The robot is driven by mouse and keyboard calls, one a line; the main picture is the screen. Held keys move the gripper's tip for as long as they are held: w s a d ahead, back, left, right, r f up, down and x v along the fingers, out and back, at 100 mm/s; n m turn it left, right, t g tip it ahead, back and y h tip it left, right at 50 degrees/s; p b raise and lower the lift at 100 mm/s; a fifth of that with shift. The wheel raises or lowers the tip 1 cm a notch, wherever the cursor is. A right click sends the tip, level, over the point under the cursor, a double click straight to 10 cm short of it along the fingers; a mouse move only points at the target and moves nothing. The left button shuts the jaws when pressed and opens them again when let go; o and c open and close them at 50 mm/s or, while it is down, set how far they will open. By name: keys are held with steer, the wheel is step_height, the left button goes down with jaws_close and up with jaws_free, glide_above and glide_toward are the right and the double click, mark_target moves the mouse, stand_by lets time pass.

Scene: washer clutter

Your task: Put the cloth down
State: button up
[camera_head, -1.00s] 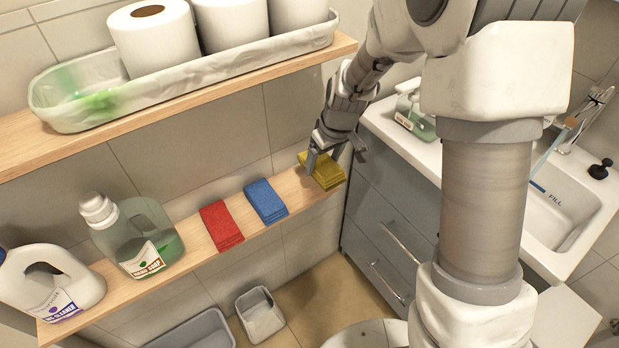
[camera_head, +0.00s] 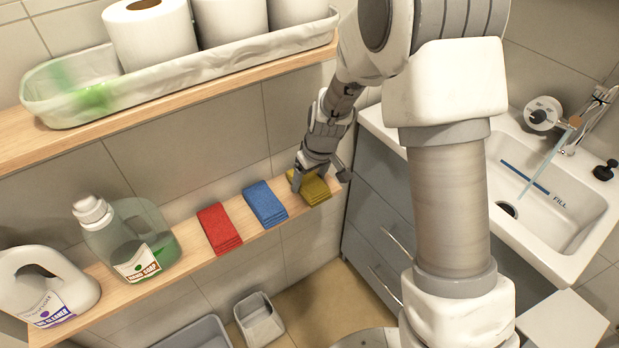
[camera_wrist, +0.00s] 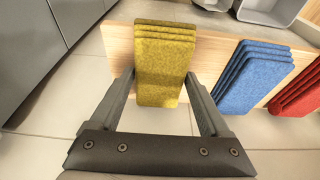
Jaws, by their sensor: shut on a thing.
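The yellow cloth (camera_head: 317,192), a folded stack, is at the right end of the lower wooden shelf, right of the blue cloth (camera_head: 265,203). My gripper (camera_head: 316,180) reaches down over it from above. In the wrist view, the yellow cloth (camera_wrist: 163,62) lies between the two fingers of my gripper (camera_wrist: 160,82), which close on its sides. Part of it projects past the shelf edge toward the wrist. I cannot tell whether its full weight rests on the shelf.
The red cloth (camera_head: 219,228), a green hand soap bottle (camera_head: 132,240) and a white cleaner bottle (camera_head: 45,287) share the lower shelf (camera_head: 190,205). The upper shelf (camera_head: 215,85) holds a bin of paper rolls. A drawer cabinet (camera_head: 375,215) with a sink stands close on the right.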

steer(key=o, duration=1)
steer(key=shift+r, duration=0.1)
steer(key=shift+r+p, duration=0.3)
steer(key=shift+p, duration=0.05)
steer(key=s+d+r+m+t+p, duration=0.1)
steer(key=s+d+r, duration=0.25)
steer(key=r, duration=0.45)
steer(key=s+d+r+m+p, duration=0.1)
steer(key=s+d+r, duration=0.1)
steer(key=s+r, duration=0.35)
steer(key=s+d+r+m+t+p, duration=0.1)
steer(key=s+d+r, duration=0.2)
steer(key=r, duration=0.7)
steer(key=s+d+r+m, duration=0.1)
steer(key=s+d, duration=0.1)
steer(key=s, duration=0.2)
steer(key=s+d+r+m+h, duration=0.1)
steer(key=s, duration=0.3)
steer(key=s+d+r+m+t, duration=0.1)
steer(key=s+d, duration=0.1)
steer(key=s, duration=0.3)
steer(key=shift+d+r+m+h, duration=0.3)
steer(key=shift+r+m+h, duration=0.1)
